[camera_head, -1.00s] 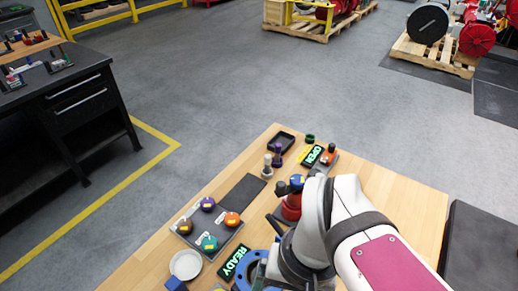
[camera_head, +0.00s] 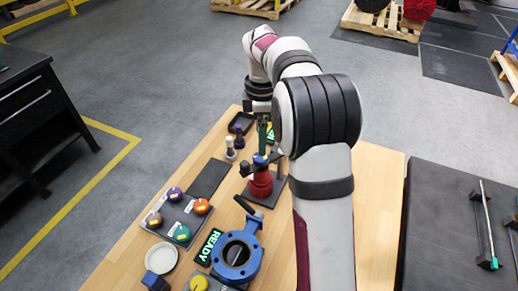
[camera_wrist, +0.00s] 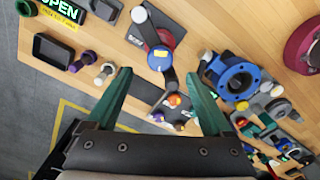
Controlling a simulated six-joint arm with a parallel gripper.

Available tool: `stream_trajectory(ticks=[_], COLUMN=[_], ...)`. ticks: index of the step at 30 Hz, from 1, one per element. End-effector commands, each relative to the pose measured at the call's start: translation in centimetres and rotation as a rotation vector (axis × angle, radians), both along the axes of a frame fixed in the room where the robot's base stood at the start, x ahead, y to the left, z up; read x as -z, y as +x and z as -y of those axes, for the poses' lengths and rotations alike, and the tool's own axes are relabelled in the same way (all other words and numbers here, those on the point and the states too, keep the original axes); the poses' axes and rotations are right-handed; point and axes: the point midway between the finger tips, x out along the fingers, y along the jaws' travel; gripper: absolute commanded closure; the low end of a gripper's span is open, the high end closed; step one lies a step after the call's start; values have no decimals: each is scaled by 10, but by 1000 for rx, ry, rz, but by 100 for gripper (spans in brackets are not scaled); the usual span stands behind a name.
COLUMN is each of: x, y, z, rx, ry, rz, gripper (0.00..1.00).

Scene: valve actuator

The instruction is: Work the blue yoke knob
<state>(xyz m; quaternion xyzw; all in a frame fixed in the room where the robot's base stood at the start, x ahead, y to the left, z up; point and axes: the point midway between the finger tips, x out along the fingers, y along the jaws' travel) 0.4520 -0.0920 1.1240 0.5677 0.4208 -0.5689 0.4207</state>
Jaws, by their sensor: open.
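The blue yoke knob (camera_head: 261,159) sits on top of a red actuator body (camera_head: 261,185) that stands on a grey plate. In the wrist view the blue knob (camera_wrist: 159,58) is round, with a yellow label and dark arms reaching out on two sides. My gripper (camera_head: 262,146) hangs pointing down just above the knob in the head view. In the wrist view my gripper (camera_wrist: 159,74) is open, its green fingers spread wide to either side of the knob. Nothing is between the fingers' grip; contact with the knob is not visible.
A blue flanged valve (camera_head: 237,253) and a READY sign (camera_head: 209,247) lie nearer on the wooden table. A panel of coloured knobs (camera_head: 183,217) is at left. Two small posts (camera_head: 231,150) stand left of my gripper. An OPEN sign (camera_wrist: 62,9) shows in the wrist view.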

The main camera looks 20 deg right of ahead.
Motion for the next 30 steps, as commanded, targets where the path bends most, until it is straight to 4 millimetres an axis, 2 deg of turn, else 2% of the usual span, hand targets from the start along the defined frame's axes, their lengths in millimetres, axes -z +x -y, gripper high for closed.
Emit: stream_trajectory(ticks=[3, 9, 18, 20, 30], x=[31, 62, 66, 66, 66], y=[-1, 0, 0, 0, 0], z=[-1, 0, 0, 0, 0], rx=[0, 1, 1, 1, 1], ry=[2, 1, 0, 0, 0], rz=[-4, -1, 2, 2, 2], gripper=[15, 15, 15, 24, 85])
